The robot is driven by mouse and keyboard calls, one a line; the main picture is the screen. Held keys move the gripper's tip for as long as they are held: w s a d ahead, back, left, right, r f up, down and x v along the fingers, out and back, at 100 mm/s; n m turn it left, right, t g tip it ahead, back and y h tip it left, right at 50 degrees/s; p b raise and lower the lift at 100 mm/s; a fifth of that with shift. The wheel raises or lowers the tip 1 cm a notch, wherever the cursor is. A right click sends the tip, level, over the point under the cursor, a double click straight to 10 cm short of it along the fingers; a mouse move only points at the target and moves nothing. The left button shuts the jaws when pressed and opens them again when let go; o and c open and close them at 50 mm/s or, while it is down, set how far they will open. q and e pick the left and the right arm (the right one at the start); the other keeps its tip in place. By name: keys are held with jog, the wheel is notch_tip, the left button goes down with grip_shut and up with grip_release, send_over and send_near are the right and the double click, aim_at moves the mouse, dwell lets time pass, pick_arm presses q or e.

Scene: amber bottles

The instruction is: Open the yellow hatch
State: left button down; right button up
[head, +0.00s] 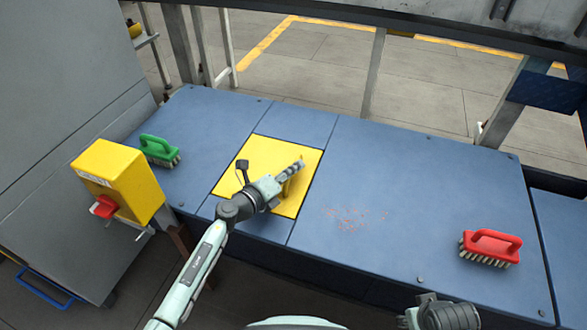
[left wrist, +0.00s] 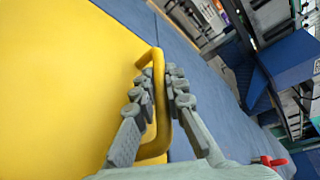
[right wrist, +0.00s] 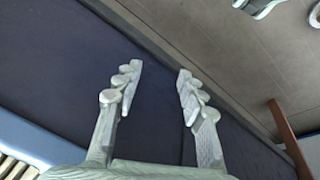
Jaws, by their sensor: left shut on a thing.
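The yellow hatch (head: 262,152) is a square panel lying flush in the blue worktop, and it looks closed. Its yellow bar handle (left wrist: 157,100) stands up from the panel near its edge. My left gripper (head: 291,170) is over the right part of the hatch. In the left wrist view my left gripper (left wrist: 160,88) has its fingers on both sides of the handle, shut on it. My right gripper (right wrist: 155,80) is open and empty in the right wrist view, near the dark front side of the bench.
A green brush (head: 158,150) lies left of the hatch and a red brush (head: 489,247) at the right end of the blue worktop (head: 420,190). A yellow box (head: 120,180) with a red knob stands at the left front. Small reddish specks (head: 350,217) lie right of the hatch.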

aim_at(273, 173)
pick_arm(q)
jog(key=shift+a+r, duration=0.1)
jog(key=shift+r, duration=0.15)
jog(key=shift+w+r+n, duration=0.1)
jog(key=shift+r+n, duration=0.2)
jog(key=shift+r, duration=0.1)
jog(key=shift+n+h, duration=0.5)
jog(key=shift+n, duration=0.4)
jog(key=r, duration=0.1)
jog(key=a+r+p, duration=0.1)
jog(key=r+p, duration=0.1)
jog(key=r, duration=0.1)
jog(key=shift+w+a, duration=0.25)
jog(key=shift+a, duration=0.05)
jog(key=w+a+r+n+t+h+p, duration=0.1)
jog(key=a+r+n, duration=0.2)
jog(key=a+r, duration=0.1)
jog(key=shift+r+n, duration=0.3)
jog(key=shift+r, duration=0.3)
pick_arm(e)
jog(key=s+f+g, duration=0.1)
jog(key=s+f, duration=0.3)
jog(key=f, duration=0.5)
jog(key=shift+d+f, duration=0.35)
jog(key=shift+d, duration=0.05)
pick_arm(q)
jog(key=shift+w, duration=0.1)
pick_arm(e)
jog(key=shift+c, duration=0.2)
